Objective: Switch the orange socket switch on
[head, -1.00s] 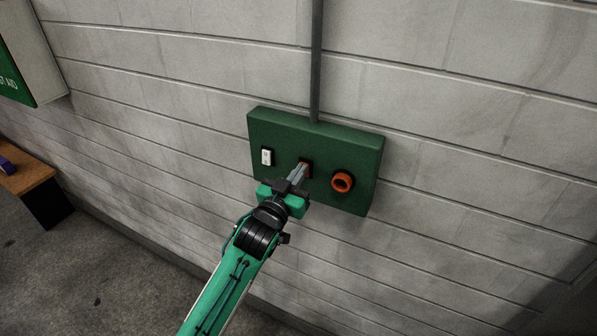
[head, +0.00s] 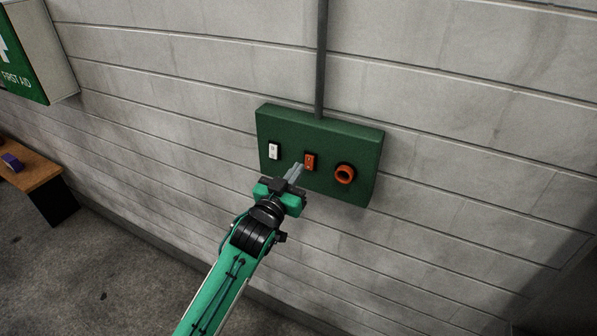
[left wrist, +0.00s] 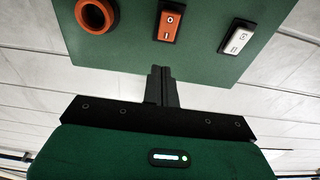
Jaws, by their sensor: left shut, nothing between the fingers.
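The orange switch (head: 310,161) is a small rocker in the middle of a green wall panel (head: 270,116). In the left wrist view the orange switch (left wrist: 170,23) shows a round mark and a line mark on its face. I cannot tell which way the rocker is tipped. An orange round socket (head: 344,174) sits to its right in the head view. My left gripper (head: 298,170) is shut and empty, its fingertips just in front of the panel, close to the lower left of the orange switch. They look apart from the switch. My right gripper is not in view.
A white rocker switch (head: 274,151) sits left of the orange one on the same panel. A grey conduit (head: 321,60) runs up the block wall. A first aid box (head: 42,60) and a wooden bench (head: 35,172) are at the left.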

